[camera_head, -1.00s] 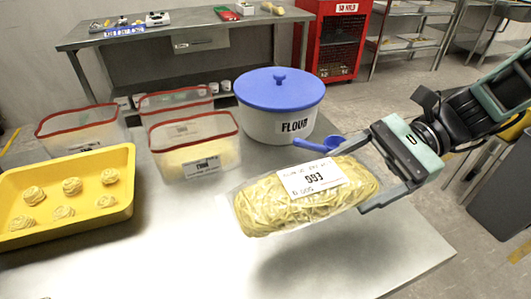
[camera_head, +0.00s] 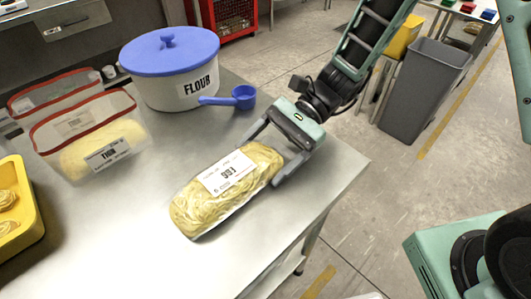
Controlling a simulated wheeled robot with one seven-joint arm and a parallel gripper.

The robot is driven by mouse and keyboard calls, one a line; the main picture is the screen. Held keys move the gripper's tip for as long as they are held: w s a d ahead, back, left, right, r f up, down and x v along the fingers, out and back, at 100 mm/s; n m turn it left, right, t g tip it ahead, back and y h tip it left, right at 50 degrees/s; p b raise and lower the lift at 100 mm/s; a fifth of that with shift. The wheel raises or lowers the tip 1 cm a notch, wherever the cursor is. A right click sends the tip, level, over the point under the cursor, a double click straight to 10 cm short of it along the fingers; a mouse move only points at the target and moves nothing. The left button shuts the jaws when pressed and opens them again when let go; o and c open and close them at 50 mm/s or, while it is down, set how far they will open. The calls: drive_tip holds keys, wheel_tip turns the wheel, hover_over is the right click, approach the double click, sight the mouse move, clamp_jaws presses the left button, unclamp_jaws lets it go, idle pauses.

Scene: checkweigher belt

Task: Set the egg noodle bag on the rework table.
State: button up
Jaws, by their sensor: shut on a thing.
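The egg noodle bag (camera_head: 205,206) is a clear bag of yellow noodles with a white label that reads upside down. It lies lengthwise over the near right part of a steel table (camera_head: 110,240). I cannot tell for sure whether its underside touches the steel. My gripper (camera_head: 273,158) comes in from the upper right and is shut on the bag's right end, one finger on each side. Nothing in view is marked as the rework table.
A flour tub (camera_head: 180,88) with a blue lid and a blue scoop (camera_head: 238,98) stand behind the bag. A bin labelled THIN (camera_head: 107,152) and a yellow tray (camera_head: 22,225) are at left. A grey waste bin (camera_head: 420,95) stands on the floor at right.

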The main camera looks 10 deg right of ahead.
drive_tip(key=shift+f, duration=0.15)
drive_tip(key=o, duration=1.5)
